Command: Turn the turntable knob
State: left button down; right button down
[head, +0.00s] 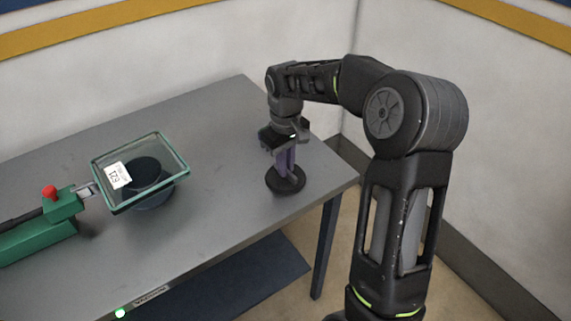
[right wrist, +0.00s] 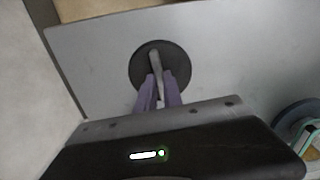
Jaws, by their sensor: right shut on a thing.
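The turntable knob is a dark round disc (head: 285,180) with a raised grey bar across its top, near the right end of the grey table. In the right wrist view the disc (right wrist: 176,58) shows with its upright grey bar (right wrist: 155,60). My right gripper (head: 286,168) points down over the disc, its purple fingers (right wrist: 158,84) shut on the near part of the bar. The fingers hide part of the bar in the head view. My left gripper is not in view.
A glass-like square tray with a "173" label (head: 118,175) sits over a dark round base (head: 155,196) to the left. A green device with a red button (head: 49,192) stands at the far left. The table (head: 215,110) between is clear. White walls stand behind.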

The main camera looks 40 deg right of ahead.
jog(key=n, duration=0.4)
jog(key=shift+n, duration=0.3)
jog(key=n, duration=0.5)
dwell(0.4)
jog(key=c, duration=1.5)
grip_release()
jog(key=shift+r, duration=0.15)
notch_tip(320, 180, up, 8)
jog(key=shift+f, duration=0.2)
